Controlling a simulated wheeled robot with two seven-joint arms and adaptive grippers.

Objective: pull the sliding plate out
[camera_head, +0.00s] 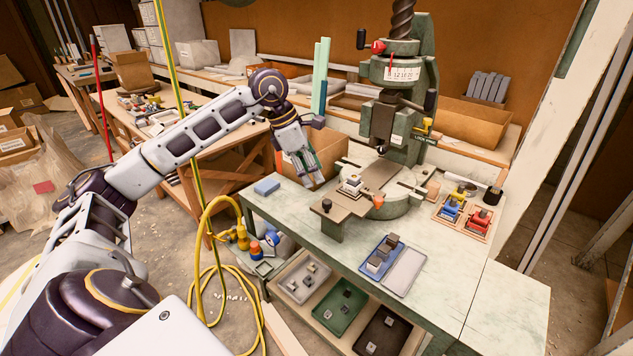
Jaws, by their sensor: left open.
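The sliding plate (366,188) is a flat brown-grey slab under the green fly press (408,75). It reaches forward and left from the press bed, and a dark knob (327,204) stands on its near end. A small pale block-like fixture (351,184) sits on the plate. My left gripper (314,176) is open and empty. It hangs with its fingers pointing down, up and left of the knob, apart from the plate in the picture. The right gripper is not in view.
A blue block (267,187) lies on the bench (445,260) at left. A blue tray (382,256) with metal blocks and an empty grey tray (405,271) lie in front. A wooden tray (464,214) with coloured items stands right. The bench's front right is clear.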

